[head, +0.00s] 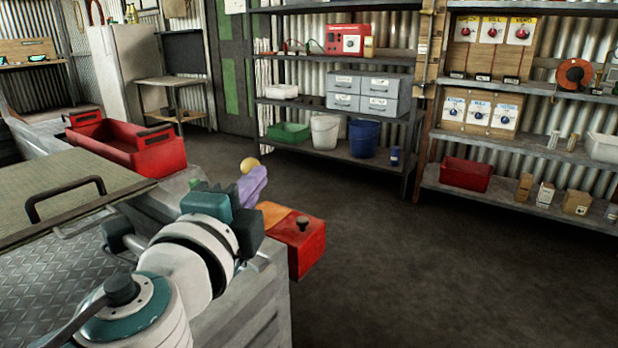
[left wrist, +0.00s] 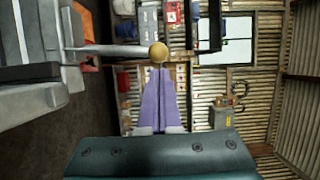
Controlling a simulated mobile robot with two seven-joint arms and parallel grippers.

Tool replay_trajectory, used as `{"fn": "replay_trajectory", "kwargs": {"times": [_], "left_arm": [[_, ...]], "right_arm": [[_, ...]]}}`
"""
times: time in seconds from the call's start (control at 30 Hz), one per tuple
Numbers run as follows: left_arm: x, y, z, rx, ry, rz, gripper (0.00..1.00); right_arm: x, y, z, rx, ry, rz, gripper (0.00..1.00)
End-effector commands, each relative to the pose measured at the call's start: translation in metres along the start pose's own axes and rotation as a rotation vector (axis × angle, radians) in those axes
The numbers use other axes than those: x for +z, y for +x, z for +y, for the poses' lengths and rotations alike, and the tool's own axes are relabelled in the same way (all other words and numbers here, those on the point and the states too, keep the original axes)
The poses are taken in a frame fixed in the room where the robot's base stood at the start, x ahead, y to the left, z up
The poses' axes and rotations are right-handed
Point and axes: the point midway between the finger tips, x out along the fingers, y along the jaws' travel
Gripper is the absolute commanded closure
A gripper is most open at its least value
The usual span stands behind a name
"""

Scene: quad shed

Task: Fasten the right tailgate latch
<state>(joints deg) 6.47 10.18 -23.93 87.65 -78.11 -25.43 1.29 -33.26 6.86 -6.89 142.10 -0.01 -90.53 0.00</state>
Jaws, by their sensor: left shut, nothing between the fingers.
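The latch lever shows in the left wrist view as a grey rod (left wrist: 110,50) ending in a yellow ball knob (left wrist: 158,52). In the head view only the yellow knob (head: 249,164) shows clearly, just above my fingers. My left gripper (head: 258,172) has purple fingers, pressed together and empty. In the left wrist view the gripper (left wrist: 160,68) points at the knob, its tips close below it; I cannot tell whether they touch. The grey tailgate side (left wrist: 35,75) stands at left there. My arm hides most of the latch in the head view. My right gripper is not in view.
A red box with a black knob (head: 306,240) sits at the grey bed's corner beside my left arm. A red open bin (head: 120,148) and a panel with a black handle (head: 65,192) lie left. Loaded shelves (head: 335,92) line the back wall. The floor at right is clear.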

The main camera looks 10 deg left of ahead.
Motion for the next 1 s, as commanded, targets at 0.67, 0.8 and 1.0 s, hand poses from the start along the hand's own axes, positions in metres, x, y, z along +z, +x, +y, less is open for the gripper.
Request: {"fn": "replay_trajectory", "kwargs": {"times": [0.67, 0.8, 1.0], "left_arm": [[0.008, 0.006, -0.003, 0.010, -0.024, 0.000, 1.00], [0.011, 0.007, -0.003, 0.021, -0.050, 0.000, 1.00], [0.014, 0.008, -0.005, 0.033, -0.081, 0.000, 1.00]], "right_arm": [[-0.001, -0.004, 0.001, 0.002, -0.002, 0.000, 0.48], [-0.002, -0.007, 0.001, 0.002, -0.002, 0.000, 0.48], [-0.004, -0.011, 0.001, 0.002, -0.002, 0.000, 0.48]]}}
